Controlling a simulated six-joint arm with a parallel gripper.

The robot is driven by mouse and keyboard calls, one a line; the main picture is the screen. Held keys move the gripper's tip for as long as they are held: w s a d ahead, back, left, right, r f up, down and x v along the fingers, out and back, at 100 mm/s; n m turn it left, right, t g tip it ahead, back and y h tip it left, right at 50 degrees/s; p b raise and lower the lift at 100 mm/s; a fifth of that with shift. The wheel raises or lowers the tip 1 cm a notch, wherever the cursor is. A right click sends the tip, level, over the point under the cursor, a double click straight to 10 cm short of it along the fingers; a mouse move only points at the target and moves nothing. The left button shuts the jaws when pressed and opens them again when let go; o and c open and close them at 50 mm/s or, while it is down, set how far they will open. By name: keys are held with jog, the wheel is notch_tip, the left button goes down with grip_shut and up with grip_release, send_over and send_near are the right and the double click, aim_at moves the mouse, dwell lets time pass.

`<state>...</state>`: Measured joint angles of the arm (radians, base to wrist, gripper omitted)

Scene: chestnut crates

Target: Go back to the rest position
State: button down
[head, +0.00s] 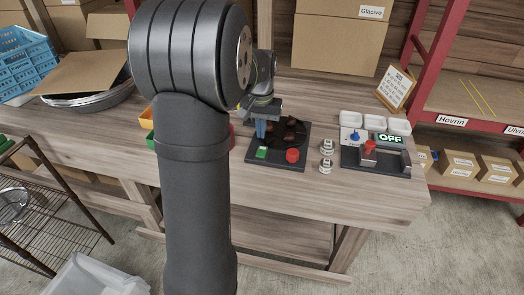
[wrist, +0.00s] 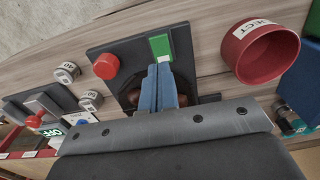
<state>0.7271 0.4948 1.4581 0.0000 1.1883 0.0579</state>
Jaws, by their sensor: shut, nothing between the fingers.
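My gripper (head: 260,129) is over the left part of a black board (head: 277,164) on the wooden bench. Its two blue fingers are together with nothing between them, as the wrist view also shows (wrist: 158,88). A round black dish (head: 302,144) on the board holds several brown chestnuts (head: 291,122). In the wrist view the fingers and gripper body hide most of the dish. The board carries a red button (head: 292,155) and a green patch (head: 262,153) at its front edge. My arm covers much of the left of the head view.
A red REJECT bowl (wrist: 261,52) stands beside the board, mostly hidden by my arm in the head view. Two small metal weights (head: 326,147) stand right of the board. Further right are an OFF sign (head: 390,139), a red-topped device (head: 369,148) and white trays (head: 351,119).

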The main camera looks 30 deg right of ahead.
aim_at(261, 153)
jog(key=shift+f, duration=0.1)
notch_tip(261, 153, down, 7)
jog(key=shift+r, duration=0.1)
dwell(0.5)
notch_tip(261, 153, up, 6)
jog(key=shift+r, duration=0.25)
notch_tip(261, 153, down, 7)
notch_tip(261, 153, up, 13)
jog(key=shift+s+a+t+h, duration=0.4)
jog(key=shift+s, duration=0.05)
